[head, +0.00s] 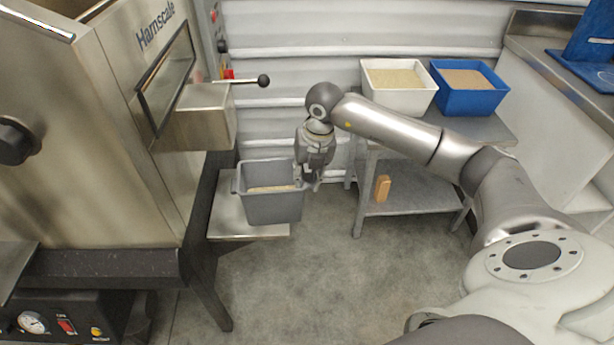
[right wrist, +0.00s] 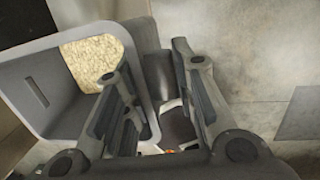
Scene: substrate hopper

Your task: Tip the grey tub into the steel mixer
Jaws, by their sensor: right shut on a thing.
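The grey tub (head: 273,208) hangs over or rests on a small steel shelf (head: 228,220) beside the mixer; I cannot tell which. It looks upright, with pale grainy material in it. My right gripper (head: 307,183) is shut on the tub's right wall. In the right wrist view the tub (right wrist: 55,95) lies at the left, with one finger of the gripper (right wrist: 150,68) inside its rim and one outside. The steel mixer (head: 120,110), marked Harnscale, fills the left of the head view; its inside is hidden. My left gripper is not in view.
A white tub (head: 399,105) and a blue tub (head: 468,102), both with material in them, stand on a steel table (head: 487,130) at the back right. A tan block (head: 382,188) sits on its lower shelf. A black-knobbed lever (head: 250,81) juts from the mixer. The middle floor is clear.

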